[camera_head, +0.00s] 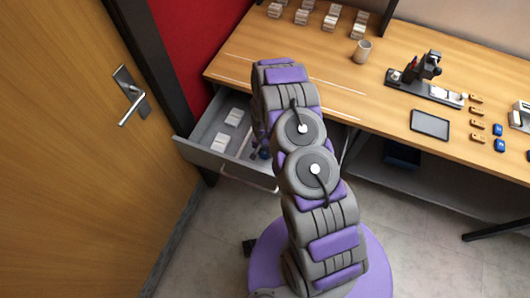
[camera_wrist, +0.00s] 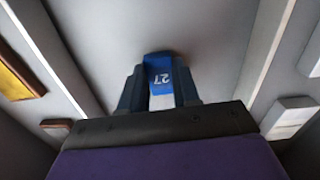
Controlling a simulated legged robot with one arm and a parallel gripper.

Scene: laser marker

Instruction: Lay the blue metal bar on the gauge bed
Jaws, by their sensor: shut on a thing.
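A blue bar (camera_wrist: 158,68) marked "27" sits between the two dark fingers of my gripper (camera_wrist: 159,80) in the wrist view. The fingers are shut on it, one on each side, and its lower part looks white or pale. Around it I see the grey inside of the open drawer (camera_head: 207,131). In the head view my arm reaches down to the drawer and hides most of the gripper and the bar. A black device with a long base (camera_head: 408,88) stands on the desk; I cannot tell whether this base is the gauge bed.
The desk (camera_head: 340,75) holds a cup (camera_head: 362,51), a dark flat tablet (camera_head: 430,124), small brown and blue pieces at the right, and several pale stacks at the back. White blocks (camera_head: 228,117) lie in the drawer. A wooden door (camera_head: 75,150) stands close on the left.

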